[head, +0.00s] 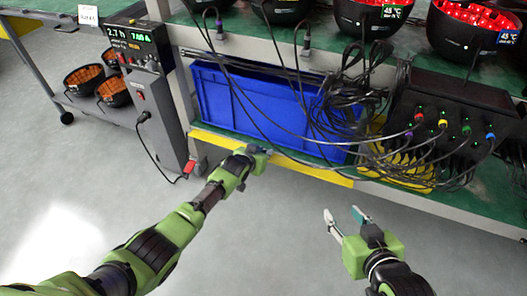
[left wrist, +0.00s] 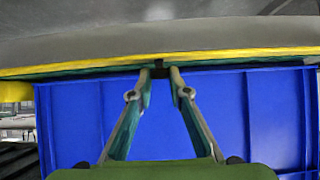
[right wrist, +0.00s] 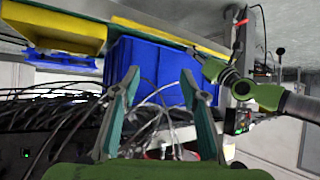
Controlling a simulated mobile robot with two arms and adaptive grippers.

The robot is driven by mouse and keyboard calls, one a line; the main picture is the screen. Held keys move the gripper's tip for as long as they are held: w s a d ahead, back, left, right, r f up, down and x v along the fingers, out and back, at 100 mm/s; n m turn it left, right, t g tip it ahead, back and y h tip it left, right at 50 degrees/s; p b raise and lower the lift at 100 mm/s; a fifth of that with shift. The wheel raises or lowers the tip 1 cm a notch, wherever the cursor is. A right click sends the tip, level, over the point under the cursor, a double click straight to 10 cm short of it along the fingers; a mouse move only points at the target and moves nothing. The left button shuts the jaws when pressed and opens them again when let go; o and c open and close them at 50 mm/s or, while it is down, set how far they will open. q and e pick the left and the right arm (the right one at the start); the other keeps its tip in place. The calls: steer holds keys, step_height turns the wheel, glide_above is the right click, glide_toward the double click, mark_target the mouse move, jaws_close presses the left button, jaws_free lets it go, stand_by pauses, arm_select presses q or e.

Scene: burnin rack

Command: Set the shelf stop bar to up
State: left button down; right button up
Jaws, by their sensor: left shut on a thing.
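A yellow bar, which I take for the shelf stop bar (head: 310,172), runs along the front edge of the lower shelf, low in front of the blue bin (head: 240,100). It also crosses the upper part of the left wrist view (left wrist: 230,57). My left gripper (head: 266,152) is at this bar. In the left wrist view its fingertips (left wrist: 160,70) close around a small dark piece at the bar's edge; most of that piece is hidden. My right gripper (head: 343,213) is open and empty in front of the shelf, apart from the bar.
Loose black cables (head: 335,110) hang before the bin and run to a dark box with coloured plugs (head: 450,115). A grey post with a display (head: 150,90) stands left of the bin. Bowls with red contents (head: 475,25) stand on the upper shelf. The floor in front is clear.

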stand_by(0.3)
arm_select(q)
steer(key=c, duration=2)
jaws_free()
steer(key=shift+o, duration=0.2)
steer(key=v, duration=1.2)
